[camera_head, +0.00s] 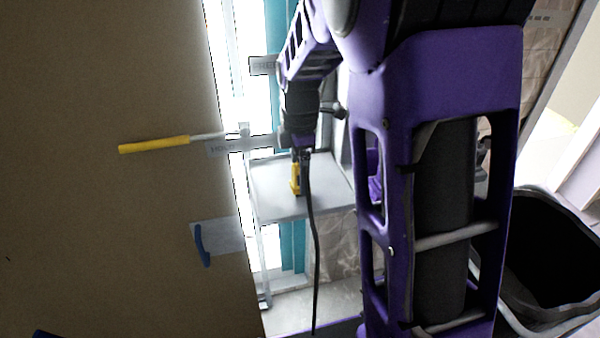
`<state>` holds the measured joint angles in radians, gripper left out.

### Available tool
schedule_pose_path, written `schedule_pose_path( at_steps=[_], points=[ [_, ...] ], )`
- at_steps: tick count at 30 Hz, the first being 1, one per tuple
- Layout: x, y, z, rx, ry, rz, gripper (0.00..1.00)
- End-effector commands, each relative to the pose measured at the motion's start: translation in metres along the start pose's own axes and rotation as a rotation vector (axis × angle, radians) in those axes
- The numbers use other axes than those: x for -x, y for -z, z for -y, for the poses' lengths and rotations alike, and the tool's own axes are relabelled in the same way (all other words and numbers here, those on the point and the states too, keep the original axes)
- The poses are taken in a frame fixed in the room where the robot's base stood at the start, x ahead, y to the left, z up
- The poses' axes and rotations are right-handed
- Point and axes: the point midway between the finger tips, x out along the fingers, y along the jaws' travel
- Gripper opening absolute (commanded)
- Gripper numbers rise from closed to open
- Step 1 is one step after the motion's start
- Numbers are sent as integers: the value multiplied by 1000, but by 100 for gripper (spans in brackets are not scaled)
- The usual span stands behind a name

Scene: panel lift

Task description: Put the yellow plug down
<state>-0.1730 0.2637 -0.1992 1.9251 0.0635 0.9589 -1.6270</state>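The yellow plug (296,179) is upright, directly below my gripper (301,153), in front of the light grey shelf (325,181). Its top end meets the fingertips, and my gripper appears shut on it. A black cable (313,240) starts at the fingertips and hangs down past the shelf's front edge. The fingers are small and dark here. I cannot tell whether the plug's lower end touches the shelf.
A large brown panel (100,230) fills the left. A yellow-handled tool (155,145) and a blue handle (202,245) show against it. A dark open bin (550,255) stands at the lower right. The shelf's right part looks bare.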

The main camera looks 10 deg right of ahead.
Motion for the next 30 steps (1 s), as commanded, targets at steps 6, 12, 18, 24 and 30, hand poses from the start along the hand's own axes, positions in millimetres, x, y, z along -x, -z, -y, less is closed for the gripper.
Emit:
schedule_pose_path(
  at_steps=[6,12,18,24,30],
  points=[
    [4,0,0,0,-1,0,69],
    [34,0,-1,0,-5,-1,69],
    [78,0,-1,-1,-4,0,69],
    [111,0,-1,0,-3,0,69],
    [123,0,0,0,0,0,69]
  ],
)
